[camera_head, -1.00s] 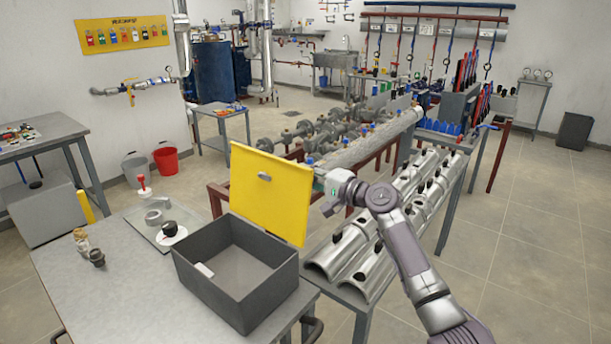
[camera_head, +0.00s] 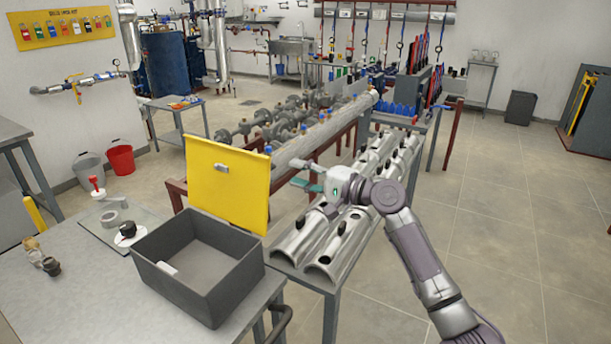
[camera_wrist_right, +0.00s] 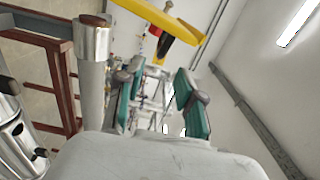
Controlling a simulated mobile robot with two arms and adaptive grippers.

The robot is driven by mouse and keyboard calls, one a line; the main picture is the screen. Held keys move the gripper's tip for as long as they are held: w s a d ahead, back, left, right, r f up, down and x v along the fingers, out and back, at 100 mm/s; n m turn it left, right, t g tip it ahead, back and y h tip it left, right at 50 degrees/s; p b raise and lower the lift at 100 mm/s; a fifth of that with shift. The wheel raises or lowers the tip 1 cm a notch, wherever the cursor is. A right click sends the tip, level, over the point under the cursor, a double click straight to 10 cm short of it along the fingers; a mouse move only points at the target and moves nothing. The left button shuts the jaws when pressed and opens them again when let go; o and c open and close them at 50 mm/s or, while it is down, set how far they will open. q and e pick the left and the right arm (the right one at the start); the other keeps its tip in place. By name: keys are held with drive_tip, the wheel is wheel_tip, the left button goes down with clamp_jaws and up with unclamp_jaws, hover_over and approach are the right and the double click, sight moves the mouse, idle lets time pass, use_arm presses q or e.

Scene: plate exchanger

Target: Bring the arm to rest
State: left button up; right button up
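My right arm comes in from the lower right in the head view. My right gripper (camera_head: 300,176) is raised over the near end of the pipe rack, pointing left, to the right of the yellow lid (camera_head: 228,185). In the right wrist view, its two teal finger pads (camera_wrist_right: 158,105) stand apart with nothing held between them. The gripper is open and empty. My left gripper is not in view.
Silvery half-shell covers (camera_head: 318,245) lie on a stand below my right arm. Open floor (camera_head: 520,240) lies to the right.

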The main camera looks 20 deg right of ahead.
drive_tip(key=shift+s+d, duration=0.45)
drive_tip(key=shift+s, duration=0.15)
